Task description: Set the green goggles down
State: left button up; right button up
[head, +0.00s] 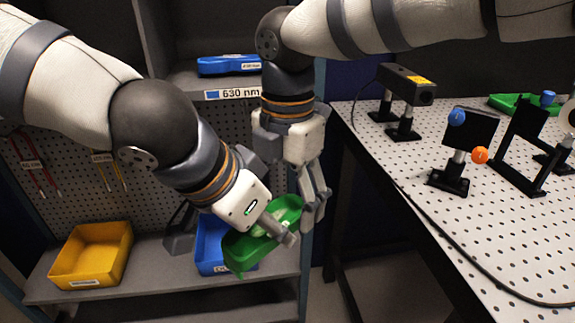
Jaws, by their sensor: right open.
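The green goggles (236,252), with a pale, see-through middle, are tilted in front of and partly over the blue bin (207,246) on the lower shelf. My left gripper (284,232) reaches down across them and is shut on them; its far finger is hidden. My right gripper (313,206) points down just right of the goggles, open, with nothing between its fingers. I cannot tell whether the goggles touch the bin.
A yellow bin (92,254) stands left on the lower shelf (150,262), beside a dark item (180,232). A blue item (228,65) rests on the upper shelf. The perforated table (440,222) at right carries optical mounts and a cable.

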jog(key=shift+f, duration=0.55)
pick_arm(q)
jog(key=shift+d, duration=0.1)
pick_arm(e)
jog(key=c, duration=1.2)
pick_arm(q)
jog(key=o, duration=1.3)
jog(key=shift+c, duration=0.2)
pick_arm(e)
jog(key=shift+c, duration=0.2)
pick_arm(q)
jog(key=shift+r, duration=0.1)
